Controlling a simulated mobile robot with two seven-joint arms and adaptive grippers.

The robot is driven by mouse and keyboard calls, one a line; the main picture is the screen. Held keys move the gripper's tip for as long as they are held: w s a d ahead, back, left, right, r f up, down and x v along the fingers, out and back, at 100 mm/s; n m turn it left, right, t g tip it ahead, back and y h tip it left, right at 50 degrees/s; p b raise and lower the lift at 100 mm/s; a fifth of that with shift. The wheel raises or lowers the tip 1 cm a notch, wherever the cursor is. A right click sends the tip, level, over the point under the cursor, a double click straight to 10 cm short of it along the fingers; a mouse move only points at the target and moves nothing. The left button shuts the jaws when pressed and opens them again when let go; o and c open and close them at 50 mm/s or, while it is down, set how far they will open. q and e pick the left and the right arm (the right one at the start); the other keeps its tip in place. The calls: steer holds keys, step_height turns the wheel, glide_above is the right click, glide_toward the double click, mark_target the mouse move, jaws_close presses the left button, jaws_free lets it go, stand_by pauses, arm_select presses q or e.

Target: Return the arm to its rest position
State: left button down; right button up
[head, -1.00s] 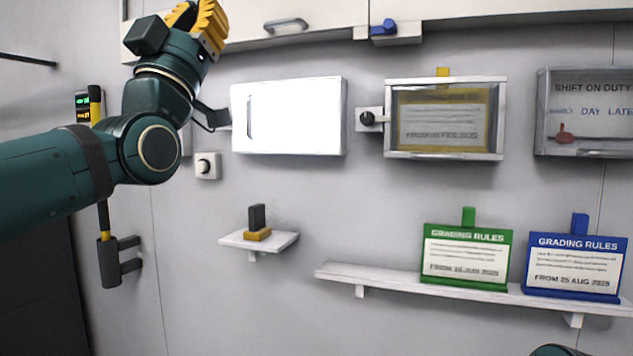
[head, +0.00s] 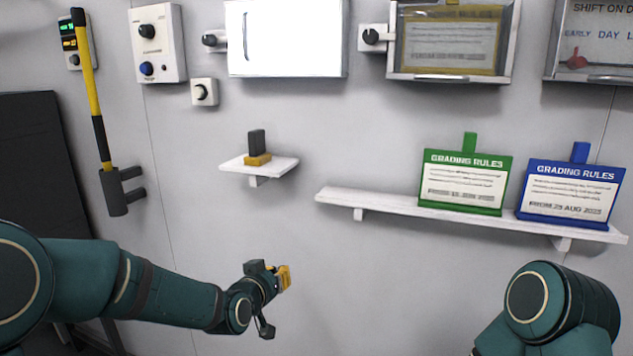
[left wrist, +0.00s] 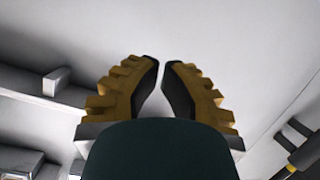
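My left gripper (head: 284,278) is low in the head view, in front of the bare wall and below the small shelf. Its yellow, ridged fingers show close up in the left wrist view (left wrist: 162,68). A narrow gap separates the fingertips, with nothing between them. My left arm (head: 170,298) reaches in from the lower left, roughly level. My right arm (head: 560,310) shows only in part at the lower right, and its gripper is out of view.
A small shelf (head: 232,165) holds a dark block with a yellow base. A long shelf (head: 340,197) holds a green sign (head: 466,180) and a blue sign (head: 570,188). A yellow-and-black handle (head: 92,95) hangs at left. The wall around my left gripper is clear.

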arm_select(q)
steer(key=s+f+g, duration=0.3)
steer(key=s+f, duration=0.2)
steer(key=f, duration=0.7)
steer(key=s+f+n+g, duration=0.1)
steer(key=s+f+g, duration=0.3)
steer(key=s+f, duration=0.6)
steer(key=s+a+f+n+g+y, duration=0.1)
steer(key=s+f+g, duration=0.4)
steer(key=s+f, duration=0.5)
steer(key=s, duration=0.5)
steer(key=shift+s, duration=0.15)
